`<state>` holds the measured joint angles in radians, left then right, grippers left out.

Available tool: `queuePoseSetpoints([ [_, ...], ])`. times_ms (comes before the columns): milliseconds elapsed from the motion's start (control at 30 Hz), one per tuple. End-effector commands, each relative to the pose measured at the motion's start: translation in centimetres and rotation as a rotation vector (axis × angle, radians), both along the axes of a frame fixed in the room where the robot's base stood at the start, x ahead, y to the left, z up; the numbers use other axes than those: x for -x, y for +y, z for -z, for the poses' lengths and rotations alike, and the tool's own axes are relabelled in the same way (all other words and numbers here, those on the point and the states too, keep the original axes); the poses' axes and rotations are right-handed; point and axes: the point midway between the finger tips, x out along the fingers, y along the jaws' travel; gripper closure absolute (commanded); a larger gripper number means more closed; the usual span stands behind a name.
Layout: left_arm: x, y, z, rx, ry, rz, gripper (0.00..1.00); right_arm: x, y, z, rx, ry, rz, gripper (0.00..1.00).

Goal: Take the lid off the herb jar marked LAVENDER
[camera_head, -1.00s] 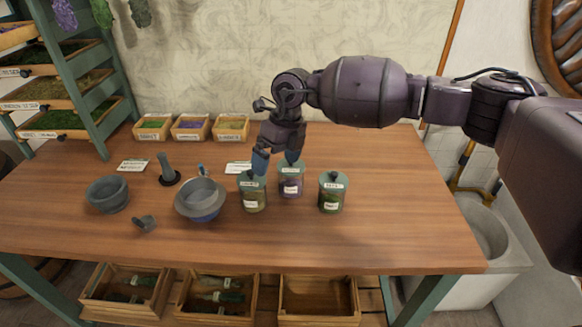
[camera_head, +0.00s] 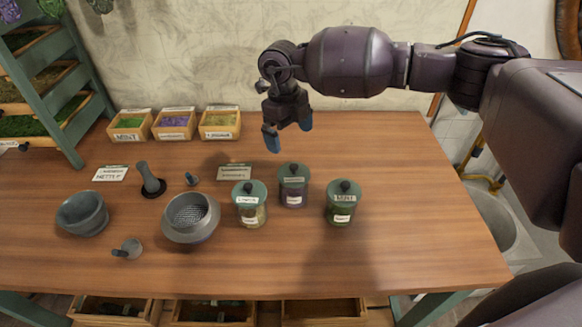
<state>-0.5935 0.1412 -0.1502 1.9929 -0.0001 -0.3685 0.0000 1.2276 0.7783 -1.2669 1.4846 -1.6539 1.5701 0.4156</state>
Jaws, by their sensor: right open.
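Three glass jars with green lids and dark round knobs stand on the wooden table. The middle jar (camera_head: 293,198) has purple contents, which fits lavender; its label is too small to read surely. Its lid (camera_head: 293,172) is on. The left jar (camera_head: 250,214) holds yellowish herbs and the right jar (camera_head: 341,214), seemingly marked MINT, holds green ones; both are lidded. My right gripper (camera_head: 289,136) is open and empty, fingers pointing down, above and apart from the middle jar's lid. My left gripper is out of view.
A grey sieve bowl (camera_head: 190,219) stands left of the jars, with a mortar (camera_head: 83,214) and a pestle (camera_head: 150,181) beyond. Small herb boxes (camera_head: 174,126) line the back. The table (camera_head: 420,200) is clear right of the jars.

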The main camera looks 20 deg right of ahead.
Motion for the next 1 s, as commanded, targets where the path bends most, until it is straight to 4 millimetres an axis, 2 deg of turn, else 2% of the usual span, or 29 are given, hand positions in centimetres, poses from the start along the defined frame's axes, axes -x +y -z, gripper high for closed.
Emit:
queuePoseSetpoints([
  [167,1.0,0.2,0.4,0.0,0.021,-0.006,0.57,0.4,-0.1,2.4,0.001,0.003,-0.001,0.0],
  [300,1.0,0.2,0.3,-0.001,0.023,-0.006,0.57,0.6,-0.3,4.2,0.0,0.002,-0.001,0.0],
  [567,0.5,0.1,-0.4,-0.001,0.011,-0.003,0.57,0.9,-0.3,5.8,0.001,0.003,-0.001,0.0],
  [833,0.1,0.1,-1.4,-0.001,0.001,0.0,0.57,1.4,-0.4,9.3,0.0,0.002,0.0,0.0],
  [1000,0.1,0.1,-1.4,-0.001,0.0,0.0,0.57,1.4,-0.5,10.0,0.0,0.001,0.0,0.0],
])
